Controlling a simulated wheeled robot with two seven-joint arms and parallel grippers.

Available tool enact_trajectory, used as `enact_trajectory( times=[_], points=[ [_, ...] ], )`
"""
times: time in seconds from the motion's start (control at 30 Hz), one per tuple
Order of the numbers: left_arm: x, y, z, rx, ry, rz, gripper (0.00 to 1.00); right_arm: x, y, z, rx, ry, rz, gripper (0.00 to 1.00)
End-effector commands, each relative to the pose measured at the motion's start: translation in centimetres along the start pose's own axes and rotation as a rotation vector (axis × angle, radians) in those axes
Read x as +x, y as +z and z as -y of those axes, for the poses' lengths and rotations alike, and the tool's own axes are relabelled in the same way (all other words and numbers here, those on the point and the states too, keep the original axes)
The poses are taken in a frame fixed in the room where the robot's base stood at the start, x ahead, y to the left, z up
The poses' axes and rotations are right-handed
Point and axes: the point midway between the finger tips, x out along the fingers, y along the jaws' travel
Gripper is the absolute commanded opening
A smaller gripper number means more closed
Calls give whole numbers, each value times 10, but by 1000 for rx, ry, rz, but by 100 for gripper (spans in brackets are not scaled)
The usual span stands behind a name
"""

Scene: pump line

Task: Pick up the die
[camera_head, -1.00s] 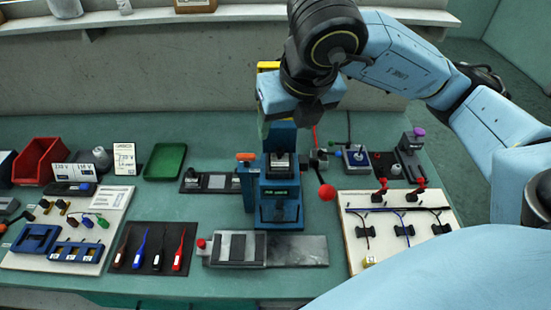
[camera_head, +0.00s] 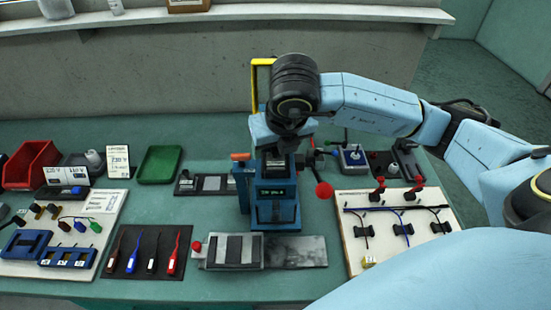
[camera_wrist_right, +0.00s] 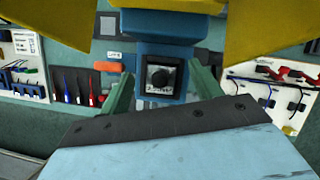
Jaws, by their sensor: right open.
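A small dark square block with a round black knob and a pale label (camera_wrist_right: 160,77) sits in the blue press (camera_head: 273,212); it looks like the die, though I cannot be certain. My right gripper (camera_wrist_right: 163,88) is open in the right wrist view, with one greenish finger on each side of the block and no visible contact. In the head view my right gripper (camera_head: 284,143) is above the press, its fingertips partly hidden by the wrist and press. My left gripper is not in view.
A grey fixture (camera_head: 235,251) lies in front. A wiring board (camera_head: 395,232) stands right; a screwdriver mat (camera_head: 146,252) and green tray (camera_head: 160,164) lie left.

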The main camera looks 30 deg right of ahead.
Motion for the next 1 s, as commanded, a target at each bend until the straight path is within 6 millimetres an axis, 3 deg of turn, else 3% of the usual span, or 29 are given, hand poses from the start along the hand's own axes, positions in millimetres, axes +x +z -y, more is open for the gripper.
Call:
enact_trajectory(
  times=[0.3, 0.73, 1.0],
  points=[
    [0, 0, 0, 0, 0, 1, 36, 9, 0, 0, -2, 1, 0, 64],
    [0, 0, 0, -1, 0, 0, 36, 8, 0, 0, -1, 1, 0, 9],
    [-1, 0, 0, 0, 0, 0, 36, 6, 1, 0, -1, 2, 2, 9]
  ],
)
